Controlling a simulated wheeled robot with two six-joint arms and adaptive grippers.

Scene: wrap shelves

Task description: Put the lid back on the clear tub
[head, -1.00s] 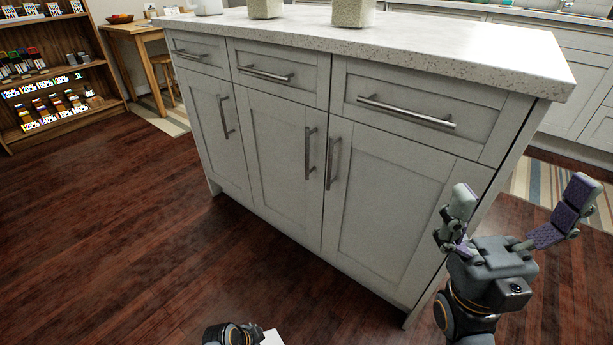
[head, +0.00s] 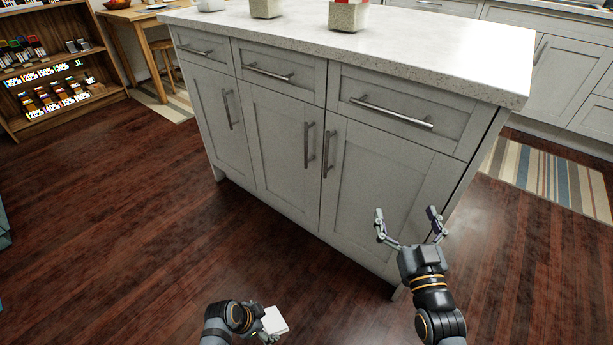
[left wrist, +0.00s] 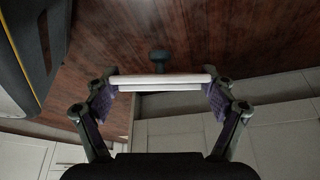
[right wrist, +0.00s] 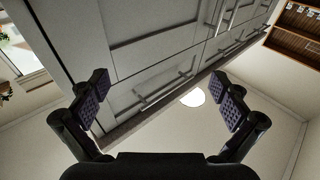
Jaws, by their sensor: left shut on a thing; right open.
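My left gripper (head: 264,325) is low at the bottom of the head view, above the wooden floor. It is shut on a flat white square piece, which looks like the lid (head: 274,320). In the left wrist view the lid (left wrist: 165,79) shows nearly edge-on, held between both finger pads. My right gripper (head: 408,222) is open and empty in front of the right cabinet door; it also shows open in the right wrist view (right wrist: 165,95). I cannot make out the clear tub in any view.
A grey kitchen island with a pale speckled countertop (head: 440,55) stands ahead. Two speckled pots (head: 348,16) and a small whitish item (head: 210,5) are on it. A shelf unit (head: 60,113) stands at the far left. A striped rug (head: 548,180) lies right.

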